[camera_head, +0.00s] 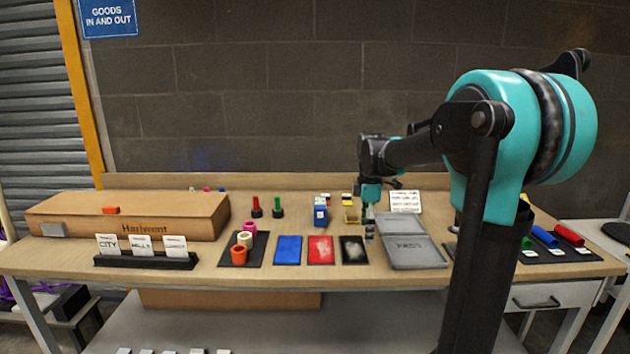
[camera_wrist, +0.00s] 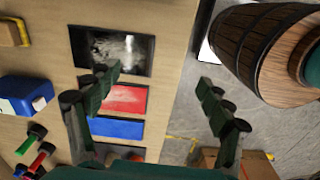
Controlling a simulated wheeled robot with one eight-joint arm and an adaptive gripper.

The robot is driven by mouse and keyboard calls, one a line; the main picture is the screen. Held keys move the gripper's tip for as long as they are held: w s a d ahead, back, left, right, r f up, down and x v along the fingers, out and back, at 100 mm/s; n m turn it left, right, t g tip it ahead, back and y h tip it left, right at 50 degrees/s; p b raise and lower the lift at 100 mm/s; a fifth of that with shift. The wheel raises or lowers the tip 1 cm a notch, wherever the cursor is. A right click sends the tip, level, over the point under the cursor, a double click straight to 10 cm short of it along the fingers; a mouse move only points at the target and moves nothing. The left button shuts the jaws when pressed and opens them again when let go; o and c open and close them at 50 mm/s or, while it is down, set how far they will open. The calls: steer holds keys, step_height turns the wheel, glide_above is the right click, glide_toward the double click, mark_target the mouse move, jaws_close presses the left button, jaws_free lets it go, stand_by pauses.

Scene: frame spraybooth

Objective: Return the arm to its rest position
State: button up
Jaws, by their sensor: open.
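My gripper (camera_head: 369,226) hangs from my teal and black arm above the workbench (camera_head: 330,278), near its front middle. In the wrist view my gripper (camera_wrist: 158,83) has its two dark jointed fingers spread well apart, with nothing between them. Beneath and beside the fingers lie the black pad (camera_wrist: 122,50), the red pad (camera_wrist: 122,99) and the blue pad (camera_wrist: 116,129).
A long wooden box (camera_head: 150,213) and a card holder (camera_head: 146,261) stand at the left. Red and green stamps (camera_head: 257,207) and a blue box (camera_head: 320,213) stand behind the pads. Red and blue rolls (camera_head: 568,235) lie at the right. The bench's front edge shows in the wrist view.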

steer(key=s+d+f+m+t, duration=0.2)
steer(key=s+f+m, duration=0.6)
steer(key=s, duration=0.3)
steer(key=s+d+f+m+t, duration=0.1)
steer(key=s+f+m+t, duration=0.1)
steer(key=s+f+m, duration=0.7)
steer(key=shift+s+d+f, duration=0.2)
steer(key=shift+s+d, duration=0.2)
steer(key=shift+s, duration=0.75)
steer(key=shift+o, duration=0.4)
